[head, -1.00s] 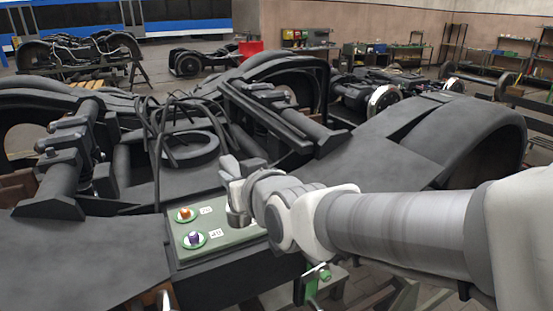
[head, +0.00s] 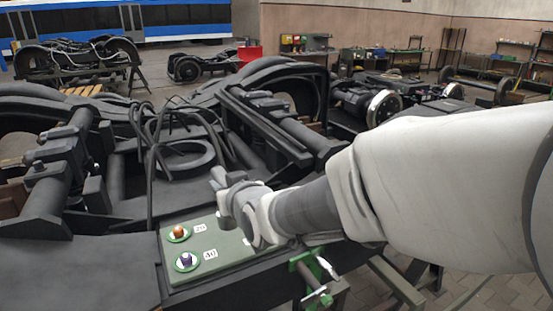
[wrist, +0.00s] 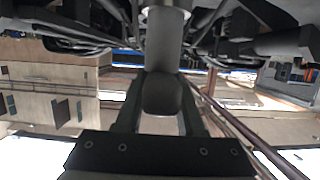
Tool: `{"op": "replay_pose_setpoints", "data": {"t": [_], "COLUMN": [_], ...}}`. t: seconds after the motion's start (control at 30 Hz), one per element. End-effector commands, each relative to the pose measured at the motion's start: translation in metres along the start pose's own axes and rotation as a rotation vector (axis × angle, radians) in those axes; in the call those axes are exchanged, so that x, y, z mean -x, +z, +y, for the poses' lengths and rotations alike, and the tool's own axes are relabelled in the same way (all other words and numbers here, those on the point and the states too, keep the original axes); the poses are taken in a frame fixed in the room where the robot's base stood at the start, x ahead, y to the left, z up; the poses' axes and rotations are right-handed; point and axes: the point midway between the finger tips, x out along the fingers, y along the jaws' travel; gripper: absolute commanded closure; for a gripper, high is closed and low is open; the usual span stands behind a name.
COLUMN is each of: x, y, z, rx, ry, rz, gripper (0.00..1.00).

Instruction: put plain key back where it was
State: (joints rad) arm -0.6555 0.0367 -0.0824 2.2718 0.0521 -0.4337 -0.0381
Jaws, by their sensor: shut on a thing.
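My gripper (head: 222,188) is over the far right part of a green panel (head: 217,268); its fingertips are hard to make out in the head view. In the wrist view my gripper (wrist: 160,112) is shut on a dark grey, round-ended piece, which I take to be the plain key (wrist: 162,92). A paler end of it shows at the top. The panel carries an orange knob (head: 179,232) beside a "20" label and a purple knob (head: 186,260) beside a "40" label, each on a green-and-white disc. My arm hides the panel's right part.
The panel sits on a dark bogie frame (head: 75,265) with upright cylinders and looped cables (head: 150,130) close behind my gripper. A green clamp (head: 315,272) is at the panel's right. More bogies and shelves stand farther back.

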Motion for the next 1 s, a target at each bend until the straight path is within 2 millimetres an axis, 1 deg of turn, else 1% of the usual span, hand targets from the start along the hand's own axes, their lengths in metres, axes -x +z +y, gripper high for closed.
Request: {"op": "replay_pose_setpoints", "data": {"t": [0.03, 0.2, 0.33, 0.47, 0.53, 0.7, 0.8, 1.0], "x": [-0.009, -0.035, -0.049, -0.055, -0.057, -0.064, -0.067, -0.067], "y": [0.001, 0.007, 0.01, 0.012, 0.016, 0.039, 0.047, 0.05], "z": [-0.001, -0.002, -0.003, -0.003, -0.003, -0.002, -0.003, -0.003], "rx": [0.0, 0.002, 0.0, 0.0, 0.0, 0.001, 0.0, -0.001], "ry": [0.0, -0.002, -0.001, -0.001, -0.001, 0.0, -0.001, -0.001], "rz": [0.001, 0.001, 0.003, 0.004, 0.002, -0.001, 0.002, 0.005], "gripper": [1.0, 1.0, 1.0, 1.0, 1.0, 1.0, 1.0, 1.0]}}
